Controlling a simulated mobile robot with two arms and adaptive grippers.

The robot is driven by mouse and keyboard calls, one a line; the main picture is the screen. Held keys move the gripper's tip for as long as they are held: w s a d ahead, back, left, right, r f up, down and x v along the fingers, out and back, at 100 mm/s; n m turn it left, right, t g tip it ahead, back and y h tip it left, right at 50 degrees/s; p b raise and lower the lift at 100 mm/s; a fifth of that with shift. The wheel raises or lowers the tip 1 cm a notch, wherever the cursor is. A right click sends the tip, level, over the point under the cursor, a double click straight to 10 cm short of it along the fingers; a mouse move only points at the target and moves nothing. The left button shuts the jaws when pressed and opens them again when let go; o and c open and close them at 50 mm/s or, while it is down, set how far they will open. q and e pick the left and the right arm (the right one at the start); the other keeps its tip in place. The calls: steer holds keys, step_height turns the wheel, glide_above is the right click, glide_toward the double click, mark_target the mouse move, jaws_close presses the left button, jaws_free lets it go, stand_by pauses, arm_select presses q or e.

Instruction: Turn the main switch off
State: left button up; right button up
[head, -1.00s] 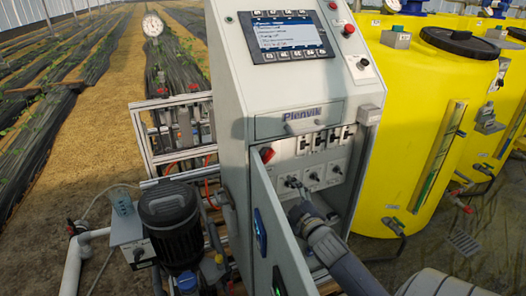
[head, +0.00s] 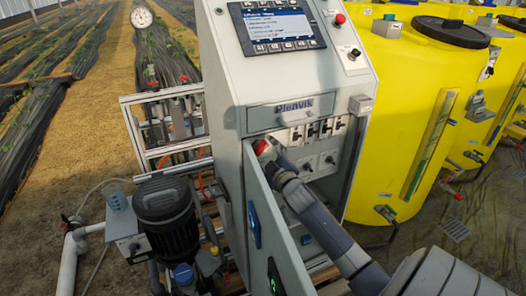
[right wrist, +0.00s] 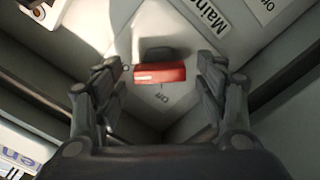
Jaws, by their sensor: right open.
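The main switch has a red handle (head: 262,147) in the upper left of the open cabinet compartment. In the right wrist view the red handle (right wrist: 160,74) lies crosswise between my fingers, with a dark part behind it. My right gripper (head: 272,158) is open, one finger on each side of the handle, with gaps visible on both sides. It partly hides the switch in the head view. My left gripper is not in view.
The cabinet door (head: 266,230) stands open close to my right arm on its left. Sockets (head: 312,130) and other small switches (head: 318,164) are right of the main switch. A screen (head: 277,27) is above. Yellow tanks (head: 405,110) stand to the right, a dark pump (head: 165,218) to the left.

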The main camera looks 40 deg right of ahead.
steer(key=shift+w+d, duration=0.1)
steer(key=shift+w, duration=0.1)
steer(key=c, duration=1.1)
steer(key=shift+n, duration=0.4)
steer(key=n+p, duration=0.1)
steer(key=n, duration=0.1)
steer(key=shift+n, duration=0.4)
steer(key=n, duration=0.4)
steer(key=shift+n, duration=0.3)
steer(key=n, duration=0.5)
steer(key=shift+f+p, duration=0.1)
steer(key=shift+p, duration=0.3)
steer(key=shift+n, duration=2.4)
